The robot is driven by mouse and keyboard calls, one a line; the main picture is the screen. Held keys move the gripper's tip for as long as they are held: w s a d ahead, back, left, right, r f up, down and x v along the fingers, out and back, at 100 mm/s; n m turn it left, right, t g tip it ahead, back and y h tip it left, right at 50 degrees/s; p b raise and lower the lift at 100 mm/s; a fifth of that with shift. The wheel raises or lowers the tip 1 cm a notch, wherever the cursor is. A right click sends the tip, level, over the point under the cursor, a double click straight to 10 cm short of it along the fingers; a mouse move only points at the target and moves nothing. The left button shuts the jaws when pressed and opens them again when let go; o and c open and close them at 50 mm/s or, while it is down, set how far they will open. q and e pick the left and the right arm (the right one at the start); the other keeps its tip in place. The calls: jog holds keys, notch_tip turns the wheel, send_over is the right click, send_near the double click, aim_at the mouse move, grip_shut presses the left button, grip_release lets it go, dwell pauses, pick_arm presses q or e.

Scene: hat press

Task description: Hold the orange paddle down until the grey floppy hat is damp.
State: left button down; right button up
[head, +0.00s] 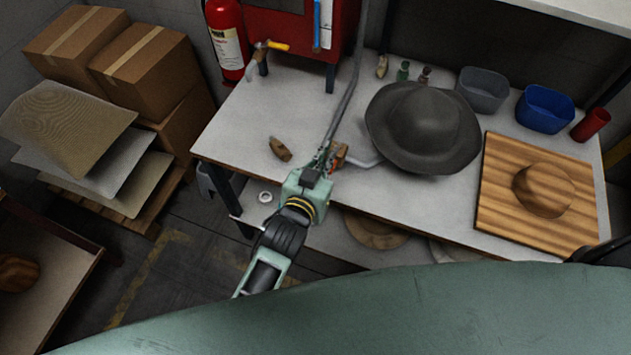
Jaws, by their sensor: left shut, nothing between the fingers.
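The grey floppy hat (425,125) sits on the white bench, brim spread wide, right of my left gripper. A bent grey pipe ends beneath its left brim. The orange paddle (341,153) is a small block beside the pipe, left of the hat. My left gripper (326,163) is shut with nothing between its fingers, its tips at the paddle. I cannot tell whether they press on it or how far down it is. Whether the hat's felt is damp does not show. My right gripper is not recognisable; only a dark piece shows at the right edge.
The workbench (235,150) also holds a brown wooden tool (280,149), a grey bin (483,90), a blue bin (545,109), a red cup (591,125) and a striped wooden board (500,205) with a round block. A red cabinet (290,35) stands behind. Boxes (145,70) are at left.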

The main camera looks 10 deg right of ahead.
pick_arm(q)
jog(key=f+b+v, duration=0.1)
jog(key=v, duration=0.8)
jog(key=shift+s+a+f+b, duration=0.2)
jog(key=shift+s+f+b, duration=0.05)
jog(key=shift+s+b, duration=0.15)
jog(key=s+a+f+n+g+y+b, duration=0.1)
jog(key=s+a+f+g+y, duration=0.3)
jog(key=f, duration=0.8)
jog(key=s+a+f+h+b, duration=0.15)
jog(key=a+f, duration=0.45)
jog(key=f, duration=0.6)
jog(key=s+a+f+n+g+y, duration=0.1)
jog(key=s+a+f+y, duration=0.35)
jog(key=f, duration=0.75)
jog(key=s+a+f+n+g+b, duration=0.1)
jog(key=s+a+f+g, duration=0.2)
jog(key=s+a+f, duration=0.5)
jog(key=s+a+f+n+g+y+b, duration=0.1)
jog(key=s+a+f+g, duration=0.2)
jog(key=s+a+f, duration=0.5)
jog(key=s+f, duration=0.1)
jog(key=s, duration=0.6)
jog(key=shift+s+a, duration=0.15)
jog(key=shift+a, duration=0.25)
